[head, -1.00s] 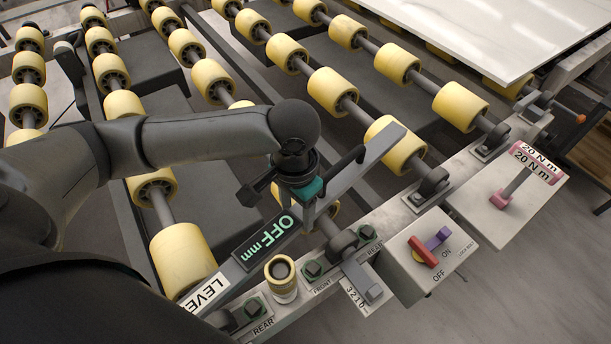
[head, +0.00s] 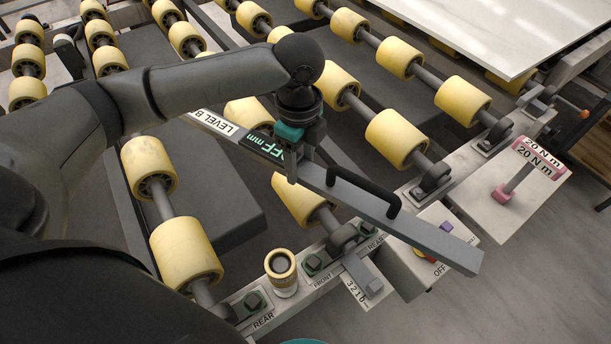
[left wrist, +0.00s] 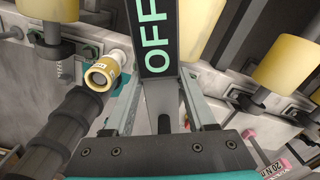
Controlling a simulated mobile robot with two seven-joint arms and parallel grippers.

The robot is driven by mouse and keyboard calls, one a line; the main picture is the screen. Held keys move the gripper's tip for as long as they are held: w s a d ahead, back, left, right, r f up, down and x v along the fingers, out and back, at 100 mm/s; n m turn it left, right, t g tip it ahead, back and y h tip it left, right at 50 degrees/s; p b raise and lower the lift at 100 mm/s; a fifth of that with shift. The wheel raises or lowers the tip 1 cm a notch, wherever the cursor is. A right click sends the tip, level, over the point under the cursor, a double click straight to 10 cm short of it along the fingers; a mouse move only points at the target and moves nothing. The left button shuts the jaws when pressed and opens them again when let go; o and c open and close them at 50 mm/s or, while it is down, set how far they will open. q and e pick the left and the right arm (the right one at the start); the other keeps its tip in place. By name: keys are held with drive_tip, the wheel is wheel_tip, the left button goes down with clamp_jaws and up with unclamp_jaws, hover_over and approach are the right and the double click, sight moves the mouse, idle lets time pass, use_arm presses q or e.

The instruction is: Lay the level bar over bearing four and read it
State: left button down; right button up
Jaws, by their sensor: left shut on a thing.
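The grey level bar (head: 425,232) is in the air above the rollers, slanting from upper left to lower right in the head view. It has a black handle and a dark display (head: 268,146) with green letters reading OFF mm. My left gripper (head: 293,168) is shut on the bar near the display. The display also shows close up in the left wrist view (left wrist: 156,38).
A short yellow cylinder (head: 281,270) stands on the rail (head: 322,286), beside a shim-like piece marked 3210 (head: 368,285). The switch box (head: 418,266) is partly under the bar's end. A 20 N m tool (head: 520,175) and a white slab (head: 480,30) lie right.

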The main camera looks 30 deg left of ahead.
use_arm(q)
drive_tip(key=m, duration=0.1)
drive_tip(key=w+r+m, duration=0.1)
drive_tip(key=m, duration=0.1)
drive_tip(key=w+r+m, duration=0.1)
drive_tip(key=m, duration=0.1)
drive_tip(key=shift+a, duration=0.4)
drive_tip(key=w+a+r+m, duration=0.2)
drive_tip(key=w+r+m, duration=0.35)
drive_tip(key=m, duration=1.15)
drive_tip(key=shift+m, duration=0.3)
drive_tip(key=f+b, duration=0.2)
drive_tip(key=f, duration=0.5)
drive_tip(key=f+b, duration=0.2)
drive_tip(key=f, duration=0.5)
drive_tip(key=shift+s, duration=0.2)
wheel_tip(320, 180, down, 5)
drive_tip(key=shift+b, duration=0.75)
drive_tip(key=shift+f, duration=0.15)
use_arm(e)
wheel_tip(320, 180, down, 6)
drive_tip(key=w+d, duration=0.1)
drive_tip(key=w, duration=0.1)
drive_tip(key=shift+w+d+r+t, duration=0.25)
drive_tip(key=shift+w+d+t, duration=0.05)
drive_tip(key=shift+w, duration=0.05)
